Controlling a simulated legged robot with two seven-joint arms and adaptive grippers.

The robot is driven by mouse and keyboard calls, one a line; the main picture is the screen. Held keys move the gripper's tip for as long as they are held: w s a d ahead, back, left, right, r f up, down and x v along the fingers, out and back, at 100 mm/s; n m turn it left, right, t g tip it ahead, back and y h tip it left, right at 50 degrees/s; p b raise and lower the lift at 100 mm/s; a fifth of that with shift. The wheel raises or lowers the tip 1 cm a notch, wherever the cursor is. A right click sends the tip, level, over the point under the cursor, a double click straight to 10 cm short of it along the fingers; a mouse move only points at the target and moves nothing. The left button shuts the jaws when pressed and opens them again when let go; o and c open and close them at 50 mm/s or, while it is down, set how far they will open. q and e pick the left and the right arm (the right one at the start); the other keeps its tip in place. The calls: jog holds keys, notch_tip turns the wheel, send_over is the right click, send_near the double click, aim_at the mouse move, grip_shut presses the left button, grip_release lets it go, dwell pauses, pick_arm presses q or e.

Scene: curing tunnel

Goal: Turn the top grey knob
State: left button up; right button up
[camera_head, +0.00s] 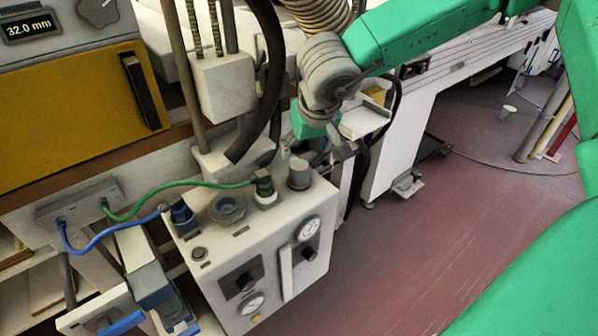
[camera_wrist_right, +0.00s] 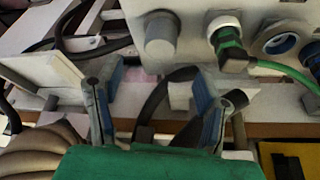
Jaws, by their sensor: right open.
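The top grey knob (camera_head: 299,173) is a plain upright cylinder on top of the pale control box (camera_head: 230,262), at its far right corner. In the right wrist view the knob (camera_wrist_right: 160,36) is at the top, beyond the fingers. My right gripper (camera_head: 322,152) is just past that corner, partly hidden below its green palm and grey wrist. In the wrist view my right gripper (camera_wrist_right: 160,88) has its blue-padded fingers spread apart, with nothing between them. The knob stands free of the fingers. My left gripper is not in view.
A green plug (camera_head: 264,187) with a cable stands beside the knob, with a blue plug (camera_head: 181,212) farther left. An empty round socket (camera_head: 227,208) lies between them. Gauges and dark knobs are on the box front. A thick black hose (camera_head: 268,75) hangs behind. Reddish floor (camera_head: 440,240) is clear at right.

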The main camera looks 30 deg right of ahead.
aim_at(299, 166)
jog(key=b+x, duration=0.2)
jog(key=x, duration=0.8)
jog(key=shift+b, duration=0.3)
jog(key=shift+w, duration=0.1)
jog(key=c, duration=1.2)
jog(key=shift+o, duration=0.3)
jog(key=m+p, duration=0.1)
jog(key=p, duration=0.2)
jog(key=m+h+p, duration=0.1)
jog(key=m+p, duration=0.1)
jog(key=p, duration=0.1)
jog(key=shift+r+m+g, duration=0.3)
jog(key=shift+m+h+p, duration=0.3)
jog(key=shift+p, duration=0.25)
jog(key=shift+f+m, duration=0.25)
jog(key=shift+m, duration=0.05)
